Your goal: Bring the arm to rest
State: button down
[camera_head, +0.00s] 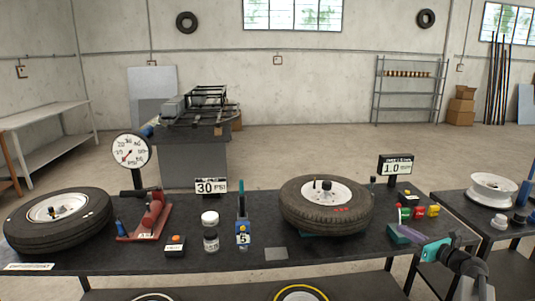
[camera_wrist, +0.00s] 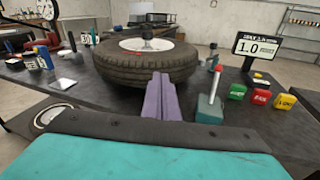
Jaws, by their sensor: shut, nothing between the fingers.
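My gripper (camera_head: 456,238) is at the front right edge of the black workbench in the head view, with its purple fingers pointing over the bench. In the wrist view the purple fingers (camera_wrist: 158,98) are pressed together and hold nothing. The fingers are in front of a tire on a white rim (camera_head: 324,200), which lies flat on the bench; in the wrist view the tire (camera_wrist: 147,65) is just beyond the fingertips. I cannot tell the exact gap between them. My teal-and-dark wrist part fills the bottom of the wrist view.
A teal block with a red-topped tool (camera_wrist: 210,108) stands right of my fingers. Green, red and yellow blocks (camera_wrist: 261,97) and a 1.0 display (camera_head: 395,166) lie beyond it. A second tire (camera_head: 60,220), a gauge (camera_head: 131,152) and a red tool (camera_head: 148,218) occupy the left.

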jog(key=s+a+f+n+g+y, duration=0.25)
jog(key=a+f+g, duration=0.25)
jog(key=a+f, duration=1.65)
jog(key=s+a+f+n+g, duration=0.6)
jog(key=s+a+f, duration=0.5)
jog(key=a+f, duration=0.45)
jog(key=s+a+f+n+g+h, duration=0.1)
jog(key=s+a+f+n+g, duration=0.2)
jog(key=s, duration=0.4)
jog(key=s+a+f+n+g+h, duration=0.1)
jog(key=s+f+n, duration=0.2)
jog(key=s+f, duration=0.3)
jog(key=s+a+f+n+g+h, duration=0.1)
jog(key=s+a+f+n+g, duration=0.15)
jog(key=s, duration=0.55)
jog(key=s+d+f+n+g+h, duration=0.1)
jog(key=s+d+n+g+h, duration=0.1)
jog(key=s+d+n, duration=0.3)
jog(key=s+d+f+n+g+h, duration=0.1)
jog(key=s+d+n+h, duration=0.3)
jog(key=s+n, duration=0.5)
jog(key=shift+s+d+f+n+g, duration=0.35)
jog(key=shift+s+d+f+n, duration=0.1)
jog(key=shift+d+n, duration=0.4)
